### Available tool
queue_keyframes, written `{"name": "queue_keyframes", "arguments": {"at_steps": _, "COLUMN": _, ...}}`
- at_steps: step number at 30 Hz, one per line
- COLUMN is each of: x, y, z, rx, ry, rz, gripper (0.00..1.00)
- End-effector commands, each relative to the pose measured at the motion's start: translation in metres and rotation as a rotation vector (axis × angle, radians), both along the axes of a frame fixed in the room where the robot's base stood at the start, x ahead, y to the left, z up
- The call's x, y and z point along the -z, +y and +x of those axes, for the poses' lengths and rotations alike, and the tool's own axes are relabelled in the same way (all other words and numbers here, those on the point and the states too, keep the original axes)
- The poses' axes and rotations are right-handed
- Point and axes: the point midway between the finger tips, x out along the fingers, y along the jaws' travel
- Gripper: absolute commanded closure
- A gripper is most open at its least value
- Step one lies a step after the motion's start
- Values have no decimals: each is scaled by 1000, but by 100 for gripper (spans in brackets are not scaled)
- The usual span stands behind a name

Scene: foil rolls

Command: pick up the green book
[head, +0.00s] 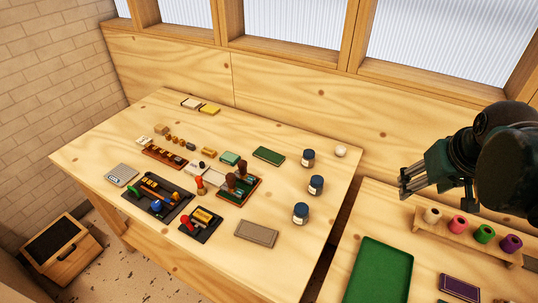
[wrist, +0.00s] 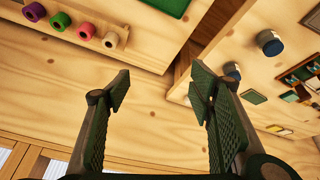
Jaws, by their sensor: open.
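The green book (head: 268,156) lies flat on the left table, towards its back right, left of the farthest dark jar. It is dark green with a pale edge. In the wrist view a small green flat piece (wrist: 253,97) at the right looks like the same book. My gripper (head: 405,182) is raised at the right of the head view, well to the right of the book and apart from it. In the wrist view my gripper (wrist: 160,84) has its two fingers wide apart with nothing between them.
Three dark jars (head: 316,185) and a pale ball (head: 340,151) stand right of the book. A lighter green box (head: 229,158) lies left of it. A green tray (head: 380,272) and a rack of coloured rolls (head: 470,232) occupy the right table. A gap separates the tables.

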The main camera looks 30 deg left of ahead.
Motion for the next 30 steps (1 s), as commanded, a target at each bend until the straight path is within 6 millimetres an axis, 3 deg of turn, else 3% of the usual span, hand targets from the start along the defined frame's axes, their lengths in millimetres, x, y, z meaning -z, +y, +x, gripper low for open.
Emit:
{"name": "queue_keyframes", "arguments": {"at_steps": 15, "x": -16, "y": 85, "z": 71, "rx": -203, "ry": 75, "rz": -63, "gripper": 46}}
{"name": "queue_keyframes", "arguments": {"at_steps": 30, "x": -8, "y": 182, "z": 127, "rx": -403, "ry": 143, "rz": -124, "gripper": 46}}
